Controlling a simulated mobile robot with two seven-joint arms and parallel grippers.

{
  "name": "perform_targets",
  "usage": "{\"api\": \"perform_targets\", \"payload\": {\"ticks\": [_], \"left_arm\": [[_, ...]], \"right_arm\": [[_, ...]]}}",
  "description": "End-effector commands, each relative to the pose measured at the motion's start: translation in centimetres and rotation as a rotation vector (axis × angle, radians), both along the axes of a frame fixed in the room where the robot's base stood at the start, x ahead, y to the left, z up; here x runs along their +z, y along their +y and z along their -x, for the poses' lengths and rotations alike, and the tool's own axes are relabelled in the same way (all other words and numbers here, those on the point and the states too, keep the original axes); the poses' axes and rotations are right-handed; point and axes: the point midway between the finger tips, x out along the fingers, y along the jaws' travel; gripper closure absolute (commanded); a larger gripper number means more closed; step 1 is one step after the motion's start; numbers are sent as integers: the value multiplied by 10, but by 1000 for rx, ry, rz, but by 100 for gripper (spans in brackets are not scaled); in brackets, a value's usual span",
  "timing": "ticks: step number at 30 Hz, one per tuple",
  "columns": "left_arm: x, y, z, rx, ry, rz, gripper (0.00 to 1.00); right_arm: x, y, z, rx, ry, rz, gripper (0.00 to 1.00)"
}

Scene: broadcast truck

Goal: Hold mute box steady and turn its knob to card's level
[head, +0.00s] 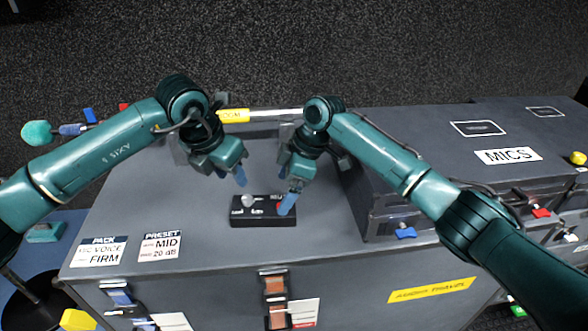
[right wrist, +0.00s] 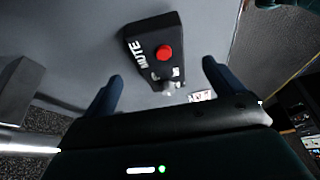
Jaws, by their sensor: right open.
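The black mute box (head: 263,220) lies on the grey case top. Its pale knob (head: 248,201) is at the left end; the red button at the right end is mostly covered by my right gripper (head: 287,200). In the right wrist view the mute box (right wrist: 140,32), red button (right wrist: 164,52) and knob (right wrist: 168,86) lie between and beyond the open, empty fingers (right wrist: 160,88). My left gripper (head: 240,177) hangs above and behind the knob, apart from it; its finger gap is not clear. The preset card (head: 160,246) reads MID, 20 dB.
A pack card (head: 98,252) reading FIRM lies left of the preset card. A raised case labelled MICS (head: 508,155) stands to the right. A bar with a yellow label (head: 233,115) runs along the back. The case top between the cards and box is clear.

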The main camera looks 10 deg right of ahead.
Motion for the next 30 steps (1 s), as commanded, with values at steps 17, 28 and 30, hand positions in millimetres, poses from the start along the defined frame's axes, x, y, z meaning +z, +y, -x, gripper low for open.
{"api": "perform_targets", "payload": {"ticks": [17, 28, 30], "left_arm": [[0, 0, 0, 0, 0, 0, 64], [0, 0, 0, 0, 0, 0, 64], [0, 0, 0, 0, 0, 0, 64]], "right_arm": [[-61, 25, -2, 0, 0, 0, 6], [-61, 25, -2, 1, 0, -1, 19], [-61, 25, -2, 1, 0, -1, 24]]}}
